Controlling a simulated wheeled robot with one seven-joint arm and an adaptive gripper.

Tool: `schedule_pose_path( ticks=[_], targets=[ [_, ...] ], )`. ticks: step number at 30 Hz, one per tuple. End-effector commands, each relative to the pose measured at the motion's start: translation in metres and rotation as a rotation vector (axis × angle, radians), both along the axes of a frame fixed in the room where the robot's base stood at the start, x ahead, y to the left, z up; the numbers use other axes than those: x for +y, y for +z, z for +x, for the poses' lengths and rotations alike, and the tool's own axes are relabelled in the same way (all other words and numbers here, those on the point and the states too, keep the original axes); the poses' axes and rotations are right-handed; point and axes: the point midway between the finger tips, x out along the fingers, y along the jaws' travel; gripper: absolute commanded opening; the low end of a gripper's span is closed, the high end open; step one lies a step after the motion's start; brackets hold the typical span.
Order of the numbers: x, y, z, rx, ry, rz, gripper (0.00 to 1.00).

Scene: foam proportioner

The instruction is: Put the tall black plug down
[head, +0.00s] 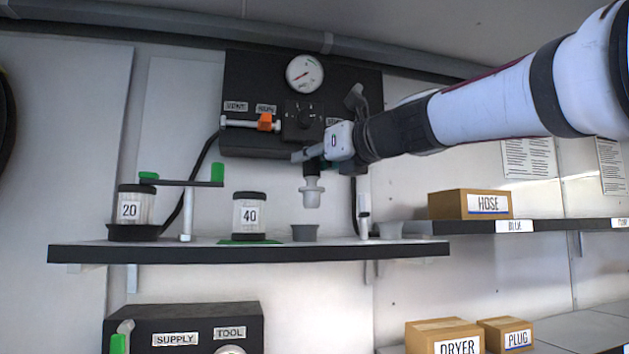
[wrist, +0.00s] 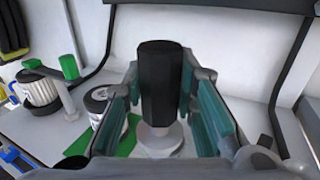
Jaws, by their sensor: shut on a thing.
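The tall black plug shows in the wrist view (wrist: 160,85) as an upright, faceted black body with a pale round flange and stem below it. In the head view its pale lower part (head: 311,190) hangs below my gripper (head: 312,156). My gripper is shut on the black body, with one teal-padded finger on each side, also seen in the wrist view (wrist: 161,72). The plug is upright, and its lower end appears above a small grey cup (head: 305,233) on the shelf, with a visible gap. In the wrist view the plug hides whatever is directly beneath it.
The shelf (head: 180,254) also bears jar 40 (head: 249,217) on a green mat, jar 20 (head: 131,207) under a green-ended arm, a white post (head: 363,213) and another grey cup (head: 388,230). A black gauge panel (head: 252,82) is behind. A HOSE box (head: 445,204) stands at right.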

Motion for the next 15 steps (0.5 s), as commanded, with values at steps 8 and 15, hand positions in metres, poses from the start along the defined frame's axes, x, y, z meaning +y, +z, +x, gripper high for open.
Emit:
schedule_pose_path(
  ticks=[8,15],
  targets=[
    [0.011,-0.001,0.027,-0.001,0.001,0.0,0.0],
    [0.014,-0.025,0.036,0.0,0.0,0.0,0.0]
  ],
)
